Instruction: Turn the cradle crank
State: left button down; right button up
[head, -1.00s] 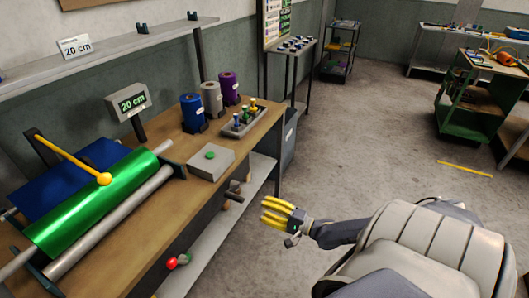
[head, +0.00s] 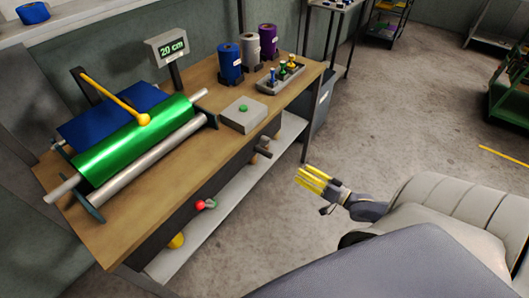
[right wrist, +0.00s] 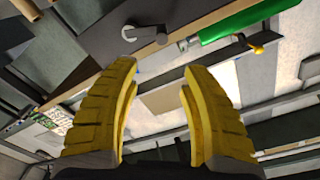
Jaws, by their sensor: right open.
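A grey crank-like handle also shows in the right wrist view (right wrist: 146,35), beyond my fingertips. The green foil roll (head: 137,138) lies in its cradle on the bench, beside a bare grey roller (head: 150,165). A yellow lever with a ball end (head: 115,99) reaches over the roll. My right gripper (head: 303,177) is open and empty over the floor, right of the bench front and apart from the handle; its yellow fingers frame the right wrist view (right wrist: 158,72). My left gripper is out of view.
A red knob (head: 200,205) and a yellow knob (head: 177,241) sit lower on the bench front. The grey button box (head: 243,115), a display reading 20 cm (head: 168,47), upright rolls and a small tray (head: 280,75) stand on the bench. Open floor (head: 400,120) lies right of the bench.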

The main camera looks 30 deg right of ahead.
jog(key=n, duration=0.5)
send_near(257, 148)
jog(key=shift+y, duration=0.3)
jog(key=x, duration=0.4)
jog(key=d+f+x, duration=0.1)
jog(key=x, duration=0.2)
jog(key=shift+w, duration=0.15)
jog(key=shift+o, duration=0.2)
grip_shut()
